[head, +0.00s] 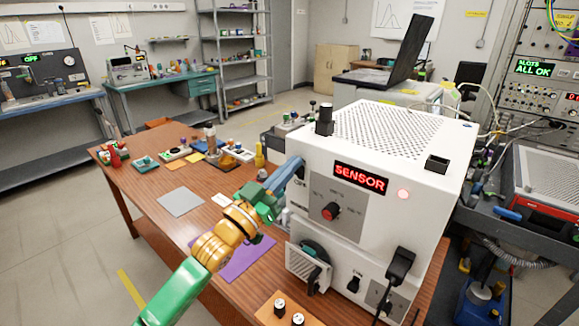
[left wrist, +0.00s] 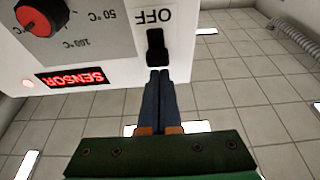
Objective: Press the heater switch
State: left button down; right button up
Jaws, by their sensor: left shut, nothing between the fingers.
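The white heater box (head: 420,195) stands on the wooden table, with a red SENSOR display (head: 360,179) and a red knob (head: 331,211) on its front. In the left wrist view the picture is upside down. There the black heater switch (left wrist: 156,47) sits beside the letters OFF, near the red knob (left wrist: 42,16). My left gripper (left wrist: 160,74) has its blue fingers shut together and empty, their tips right at the switch; contact cannot be told. My right gripper is not in view.
A black plug (head: 400,263) and a vent (head: 308,268) are on the lower front of the box. A purple mat (head: 245,262) and a grey plate (head: 181,203) lie on the table (head: 140,193). Several small items stand along its far side.

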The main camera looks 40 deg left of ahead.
pick_arm(q)
jog(key=shift+f, duration=0.2)
jog(key=shift+f+b, duration=0.95)
jog(key=shift+f, duration=0.55)
jog(key=shift+r, duration=0.1)
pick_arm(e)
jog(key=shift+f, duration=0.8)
pick_arm(q)
notch_tip(320, 180, up, 4)
jog(key=p, duration=0.5)
jog(key=shift+w+r, duration=0.15)
jog(key=shift+r, duration=0.05)
jog(key=b, duration=0.4)
send_near(297, 173)
jog(key=shift+s+r, duration=0.85)
jog(key=shift+r, duration=0.55)
jog(key=shift+a, duration=0.35)
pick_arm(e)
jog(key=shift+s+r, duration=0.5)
